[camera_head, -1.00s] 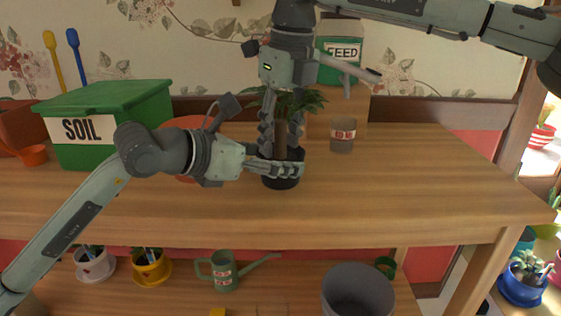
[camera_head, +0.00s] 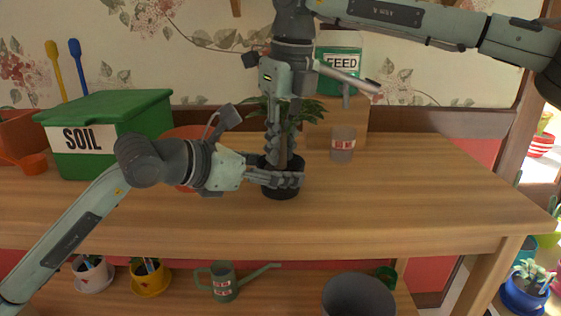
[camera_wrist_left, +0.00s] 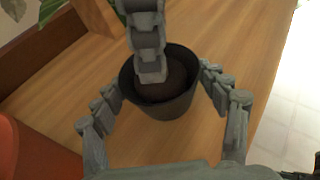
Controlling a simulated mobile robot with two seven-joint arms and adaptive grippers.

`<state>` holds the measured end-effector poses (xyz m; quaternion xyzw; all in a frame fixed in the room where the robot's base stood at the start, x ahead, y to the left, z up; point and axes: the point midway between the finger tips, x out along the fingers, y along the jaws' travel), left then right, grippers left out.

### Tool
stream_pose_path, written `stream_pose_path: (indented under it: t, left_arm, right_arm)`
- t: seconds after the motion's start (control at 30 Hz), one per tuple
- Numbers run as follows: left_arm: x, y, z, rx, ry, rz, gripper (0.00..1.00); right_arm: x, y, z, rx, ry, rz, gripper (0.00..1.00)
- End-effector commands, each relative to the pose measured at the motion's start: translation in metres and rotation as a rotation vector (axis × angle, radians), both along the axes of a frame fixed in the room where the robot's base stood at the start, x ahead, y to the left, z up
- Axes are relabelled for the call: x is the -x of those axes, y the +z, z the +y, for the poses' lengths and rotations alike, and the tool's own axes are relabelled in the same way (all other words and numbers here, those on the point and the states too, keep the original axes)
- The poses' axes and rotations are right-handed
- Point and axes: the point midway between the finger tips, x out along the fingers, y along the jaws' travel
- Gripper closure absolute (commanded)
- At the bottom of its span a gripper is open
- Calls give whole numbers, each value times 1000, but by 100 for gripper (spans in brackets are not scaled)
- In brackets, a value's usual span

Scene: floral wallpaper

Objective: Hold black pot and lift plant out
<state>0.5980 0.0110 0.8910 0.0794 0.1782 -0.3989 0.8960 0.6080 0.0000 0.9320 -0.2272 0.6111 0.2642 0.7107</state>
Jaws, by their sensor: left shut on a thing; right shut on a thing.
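The black pot (camera_head: 281,191) stands upright on the wooden table in the head view. My left gripper (camera_head: 283,179) reaches in from the left and is shut around the pot near its rim. In the left wrist view its fingers lie on either side of the pot (camera_wrist_left: 163,110). The plant (camera_head: 307,111) has green leaves above the pot. My right gripper (camera_head: 284,160) points straight down and is shut on the plant's stem, hiding much of it. Brown soil (camera_wrist_left: 178,82) shows inside the pot, partly behind a right gripper finger.
A green SOIL box (camera_head: 128,120) and an orange pot (camera_head: 186,134) stand to the left. A small cup (camera_head: 343,146) and a FEED container (camera_head: 340,62) are behind to the right. The table's right side is clear.

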Motion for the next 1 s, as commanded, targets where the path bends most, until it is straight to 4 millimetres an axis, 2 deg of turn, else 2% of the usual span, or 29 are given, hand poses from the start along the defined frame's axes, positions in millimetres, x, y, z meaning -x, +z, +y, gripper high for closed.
stream_pose_path:
  t: [0.17, 0.4, 0.53, 0.7, 0.93, 0.97, 1.0]
  left_arm:
    - [0, -1, 0, 0, 0, 1, 58]
    - [0, -1, 0, -1, 0, 2, 58]
    - [0, -1, 0, 0, 0, 1, 58]
    - [0, -1, 0, 0, 0, 1, 58]
    - [0, -1, 0, 0, 0, 1, 58]
    - [0, -1, 0, 0, 0, 1, 26]
    - [0, -1, 0, 0, 0, 1, 20]
  right_arm:
    - [0, 18, 1, -2, 0, -2, 100]
    - [0, 67, 1, -2, 0, -4, 100]
    - [0, 87, 1, -1, 0, -2, 100]
    - [0, 99, 1, -1, 2, 0, 100]
    - [1, 100, 1, -1, 2, 0, 100]
    - [0, 100, 1, 0, 2, 0, 100]
    - [0, 100, 1, 0, 2, 0, 100]
